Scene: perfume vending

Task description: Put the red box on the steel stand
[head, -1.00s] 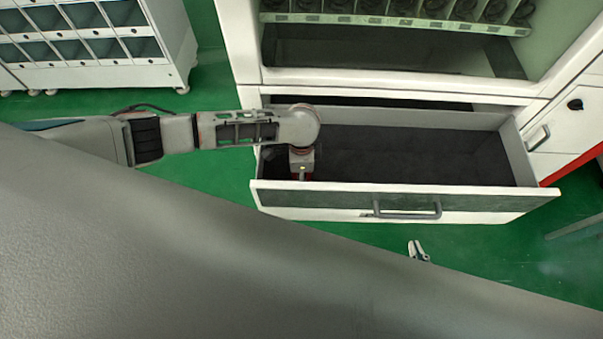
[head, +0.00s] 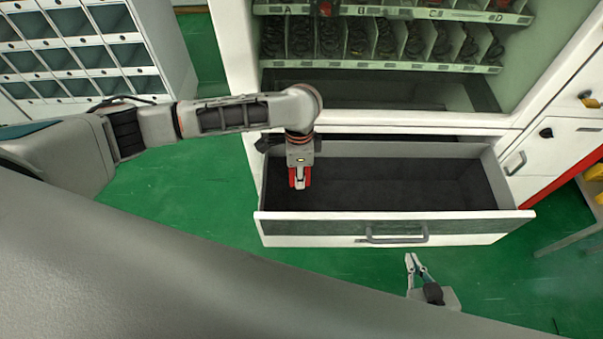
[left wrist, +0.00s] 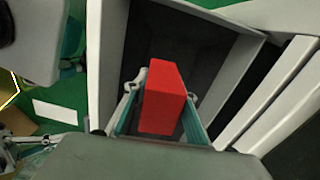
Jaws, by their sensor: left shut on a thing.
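My left gripper (head: 299,184) is shut on the red box (left wrist: 163,95) and points down over the left end of the open drawer. In the left wrist view the box sits between the two fingers (left wrist: 158,112), one at each side. In the head view only bits of red show around the fingers. My right gripper (head: 413,257) is empty, its fingertips a little apart, in front of the drawer near the lower edge of the head view. I cannot make out a steel stand for certain.
The open drawer (head: 395,229) has a dark floor and a front handle. Above it is the vending machine's shelf (head: 390,68). A white rack (head: 165,60) stands at the back left. A grey-edged table (head: 570,238) with yellow items shows at the right edge. Green floor lies between.

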